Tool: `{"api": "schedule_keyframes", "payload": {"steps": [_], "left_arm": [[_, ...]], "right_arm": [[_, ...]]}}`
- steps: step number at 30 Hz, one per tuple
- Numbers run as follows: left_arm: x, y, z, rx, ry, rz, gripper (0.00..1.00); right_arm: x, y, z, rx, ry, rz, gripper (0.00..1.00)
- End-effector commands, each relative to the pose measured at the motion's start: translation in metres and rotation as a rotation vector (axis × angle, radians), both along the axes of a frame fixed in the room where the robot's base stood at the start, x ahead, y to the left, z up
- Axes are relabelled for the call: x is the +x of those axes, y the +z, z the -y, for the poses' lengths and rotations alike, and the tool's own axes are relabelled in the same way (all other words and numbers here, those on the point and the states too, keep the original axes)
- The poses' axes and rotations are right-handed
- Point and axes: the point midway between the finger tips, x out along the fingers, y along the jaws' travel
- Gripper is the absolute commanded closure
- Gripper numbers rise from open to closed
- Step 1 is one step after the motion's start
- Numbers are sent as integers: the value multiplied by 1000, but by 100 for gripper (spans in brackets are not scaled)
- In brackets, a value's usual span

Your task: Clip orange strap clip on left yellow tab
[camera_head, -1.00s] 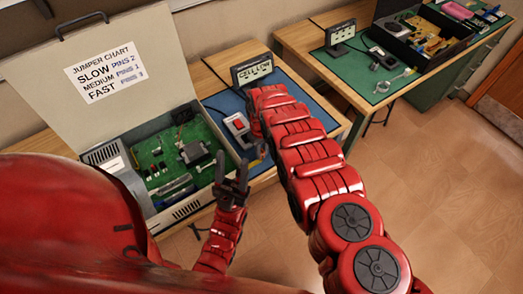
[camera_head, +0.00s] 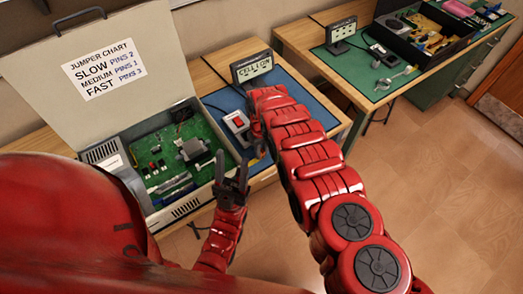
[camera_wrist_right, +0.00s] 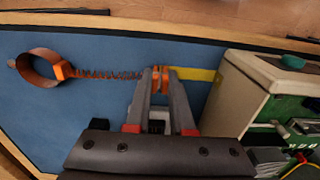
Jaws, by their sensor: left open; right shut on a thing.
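In the right wrist view my right gripper (camera_wrist_right: 161,75) is shut on the orange strap clip (camera_wrist_right: 166,74). An orange coiled cord (camera_wrist_right: 105,73) runs left from it to a round strap band (camera_wrist_right: 40,68) on the blue mat. A yellow tab (camera_wrist_right: 196,73) reaches left from the pale case to the fingertips. It looks in line with the clip, but I cannot tell whether the clip is around it or only beside it. In the head view my right arm hides the clip. My left gripper (camera_head: 232,167) is open and empty in front of the case's right corner.
The pale case (camera_head: 150,218) holds a green circuit board (camera_head: 165,160); its raised lid (camera_head: 150,55) bears a jumper chart. A red-switch box (camera_head: 236,124) and small display (camera_head: 252,68) stand to its right. A second bench with a green mat (camera_head: 372,85) is farther right.

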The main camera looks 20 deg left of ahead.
Motion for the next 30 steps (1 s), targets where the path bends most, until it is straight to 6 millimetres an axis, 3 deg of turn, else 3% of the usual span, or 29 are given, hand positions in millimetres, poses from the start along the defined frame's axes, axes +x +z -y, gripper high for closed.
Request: {"api": "schedule_keyframes", "payload": {"steps": [4, 5, 10, 22, 23, 26, 30], "left_arm": [[0, 0, 0, 0, 0, 0, 50], [0, 0, 0, 0, 0, 0, 50], [0, 0, 0, 0, 0, 0, 50], [0, 0, 0, 0, 0, 0, 50], [0, 0, 0, 0, 0, 0, 50], [0, 0, 0, 0, 0, 0, 50], [0, 0, 0, 0, 0, 0, 50]], "right_arm": [[0, 0, 0, 0, 0, 0, 100], [0, 0, 0, 0, 0, 0, 75], [0, 0, 0, 0, 0, 0, 44], [0, 0, 0, 0, 0, 0, 44], [0, 0, 0, 0, 0, 0, 42], [0, 0, 0, 0, 0, 0, 24], [0, 0, 0, 0, 0, 0, 24]]}}
